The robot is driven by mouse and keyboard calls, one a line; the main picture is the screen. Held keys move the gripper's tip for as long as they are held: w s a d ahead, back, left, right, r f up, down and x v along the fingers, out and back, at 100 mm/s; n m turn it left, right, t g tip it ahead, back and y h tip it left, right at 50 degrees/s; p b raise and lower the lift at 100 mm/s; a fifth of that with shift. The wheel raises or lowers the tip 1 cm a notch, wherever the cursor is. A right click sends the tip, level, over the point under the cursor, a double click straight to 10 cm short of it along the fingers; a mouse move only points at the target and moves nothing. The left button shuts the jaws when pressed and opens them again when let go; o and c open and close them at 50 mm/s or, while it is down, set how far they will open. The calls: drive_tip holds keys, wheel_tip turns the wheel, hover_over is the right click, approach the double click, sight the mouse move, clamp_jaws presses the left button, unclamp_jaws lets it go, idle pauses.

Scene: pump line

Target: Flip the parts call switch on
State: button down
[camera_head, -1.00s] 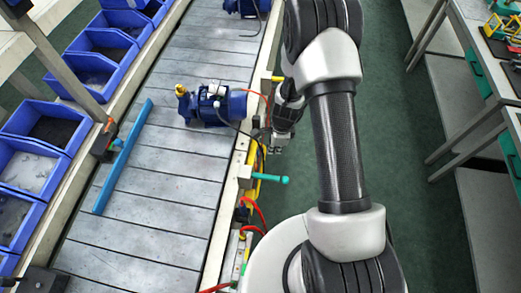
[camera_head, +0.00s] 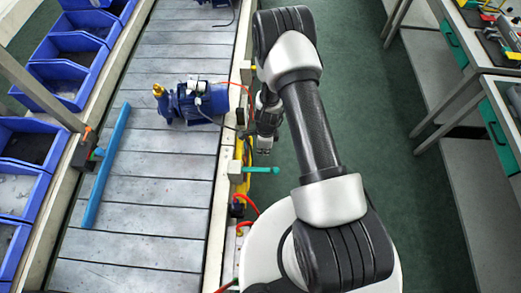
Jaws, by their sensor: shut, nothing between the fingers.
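A teal lever handle (camera_head: 262,170) sticks out to the right from a pale box (camera_head: 236,171) on the conveyor's right rail. No label is readable, so I cannot tell whether this is the parts call switch. My gripper (camera_head: 264,149) points down just above the handle in the picture, beside the rail's outer side. It is dark, small and partly hidden by my wrist. Its fingers are shut and hold nothing. I cannot tell whether it touches the lever.
A blue pump motor (camera_head: 200,102) and a long blue bar (camera_head: 107,165) lie on the slatted conveyor (camera_head: 150,222). Blue bins (camera_head: 25,140) line the left side. A small orange-topped box (camera_head: 85,147) sits on the left rail. Green floor (camera_head: 375,125) is clear towards the workbench (camera_head: 455,70).

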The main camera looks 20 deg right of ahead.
sight(244, 159)
drive_tip(key=w+a+f+b, duration=0.1)
drive_tip(key=a+f+b, duration=0.1)
drive_tip(key=a+f, duration=0.2)
drive_tip(key=shift+w+f, duration=0.35)
drive_tip(key=shift+f, duration=1.5)
